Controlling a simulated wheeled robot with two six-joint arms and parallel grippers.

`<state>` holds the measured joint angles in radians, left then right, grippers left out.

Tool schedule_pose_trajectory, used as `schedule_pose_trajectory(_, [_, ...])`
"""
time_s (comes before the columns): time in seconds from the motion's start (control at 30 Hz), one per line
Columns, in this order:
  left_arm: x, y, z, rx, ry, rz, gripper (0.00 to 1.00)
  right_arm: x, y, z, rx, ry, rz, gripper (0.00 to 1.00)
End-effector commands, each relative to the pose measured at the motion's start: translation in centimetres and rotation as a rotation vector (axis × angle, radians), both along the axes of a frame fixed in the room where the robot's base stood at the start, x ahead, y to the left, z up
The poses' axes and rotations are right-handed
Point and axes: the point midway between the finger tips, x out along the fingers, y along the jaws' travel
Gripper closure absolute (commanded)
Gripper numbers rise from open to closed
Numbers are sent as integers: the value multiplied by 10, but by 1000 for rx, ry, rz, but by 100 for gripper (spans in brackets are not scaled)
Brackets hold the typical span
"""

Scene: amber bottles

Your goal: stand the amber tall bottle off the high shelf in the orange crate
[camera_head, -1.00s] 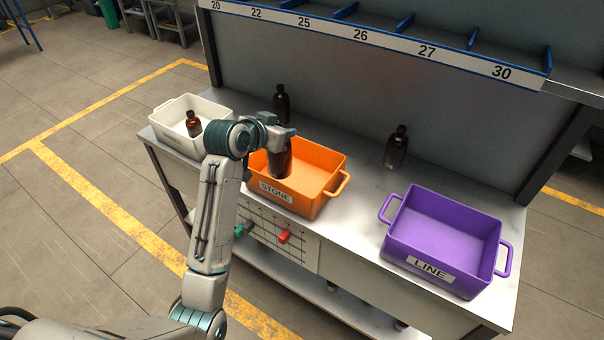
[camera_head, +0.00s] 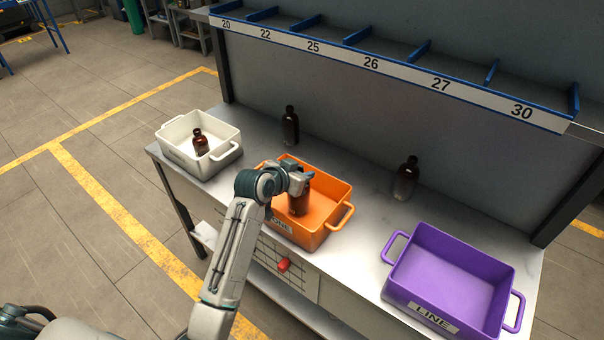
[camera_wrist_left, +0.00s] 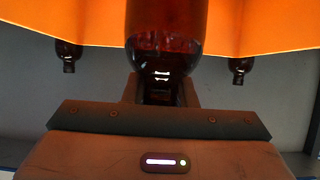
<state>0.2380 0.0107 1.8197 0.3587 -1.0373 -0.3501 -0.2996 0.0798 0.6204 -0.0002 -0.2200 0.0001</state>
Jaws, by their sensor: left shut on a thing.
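An amber bottle (camera_head: 299,200) is upright inside the walls of the orange crate (camera_head: 338,207). My left gripper (camera_head: 302,183) is shut on the bottle near its upper part. In the left wrist view the bottle (camera_wrist_left: 165,35) is between the fingers of the gripper (camera_wrist_left: 162,88), with orange crate wall (camera_wrist_left: 90,22) behind. I cannot tell whether the bottle's base touches the crate floor. My left forearm hides the crate's left front corner and part of its label. My right gripper is not in view.
A white crate (camera_head: 170,150) holding a small amber bottle (camera_head: 200,142) stands left. Amber bottles stand behind the orange crate (camera_head: 290,126) and to its right (camera_head: 405,180). A purple crate (camera_head: 395,292) stands right. A numbered shelf (camera_head: 400,70) runs above the bench.

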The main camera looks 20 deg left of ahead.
Motion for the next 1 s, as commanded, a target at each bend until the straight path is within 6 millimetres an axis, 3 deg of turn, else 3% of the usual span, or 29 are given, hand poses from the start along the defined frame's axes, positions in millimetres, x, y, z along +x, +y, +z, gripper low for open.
schedule_pose_trajectory(0.4, [0, 0, -10, 0, -2, 1, 100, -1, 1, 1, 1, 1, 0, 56])
schedule_pose_trajectory(0.43, [0, 0, -10, 0, -1, 0, 72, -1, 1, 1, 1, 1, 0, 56])
schedule_pose_trajectory(0.53, [0, 0, -10, 0, -1, 0, 54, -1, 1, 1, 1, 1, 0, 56])
schedule_pose_trajectory(0.87, [-1, 1, -8, 1, -2, 0, 54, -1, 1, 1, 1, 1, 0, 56])
schedule_pose_trajectory(1.0, [-13, 5, -2, 2, -3, 1, 54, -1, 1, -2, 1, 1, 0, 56])
